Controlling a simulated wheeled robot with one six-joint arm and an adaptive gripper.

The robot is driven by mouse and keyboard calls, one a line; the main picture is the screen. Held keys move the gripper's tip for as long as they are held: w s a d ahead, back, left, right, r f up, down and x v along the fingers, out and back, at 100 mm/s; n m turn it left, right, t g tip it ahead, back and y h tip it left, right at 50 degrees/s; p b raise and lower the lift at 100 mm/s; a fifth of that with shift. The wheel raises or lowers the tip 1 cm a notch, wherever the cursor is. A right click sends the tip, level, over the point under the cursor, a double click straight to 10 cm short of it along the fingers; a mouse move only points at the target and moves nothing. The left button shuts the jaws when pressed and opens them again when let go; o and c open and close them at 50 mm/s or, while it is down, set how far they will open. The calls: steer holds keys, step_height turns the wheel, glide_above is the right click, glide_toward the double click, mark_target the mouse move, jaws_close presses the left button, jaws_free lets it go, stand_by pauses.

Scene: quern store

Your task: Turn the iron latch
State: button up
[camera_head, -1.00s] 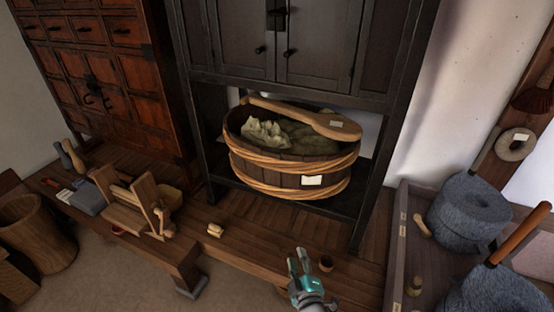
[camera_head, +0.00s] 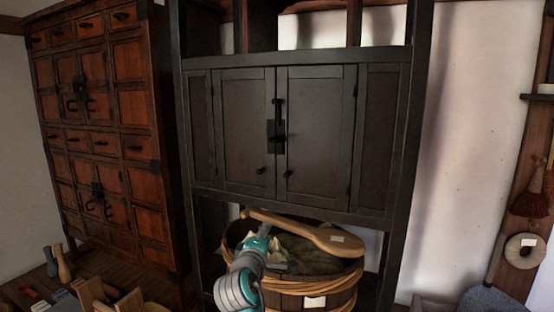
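The iron latch (camera_head: 277,132) is a dark plate with an upright bar on the seam between the two middle doors of the black cabinet (camera_head: 318,110). Both doors look shut. Two small dark knobs sit lower on them, either side of the seam. My gripper (camera_head: 284,266) is well below the latch, in front of the wooden tub, and does not touch the latch. My grey and teal arm hides part of it. Its fingers are dark and small here, and I cannot tell how far apart they are.
The wooden tub (camera_head: 310,287) stands under the cabinet, with a long wooden paddle (camera_head: 300,229) across its top. A reddish-brown chest (camera_head: 100,150) stands at left. A white wall with a hanging brush (camera_head: 532,200) and a ring (camera_head: 522,250) is at right. The space before the doors is clear.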

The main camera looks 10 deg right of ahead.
step_height(320, 180, up, 13)
steer(key=w+h, duration=0.2)
steer(key=m+g+h, duration=0.1)
steer(key=h, duration=0.1)
glide_toward(274, 141)
steer(key=x, duration=1.2)
steer(key=shift+w+d+f, duration=0.1)
steer(key=shift+w, duration=0.05)
jaws_close()
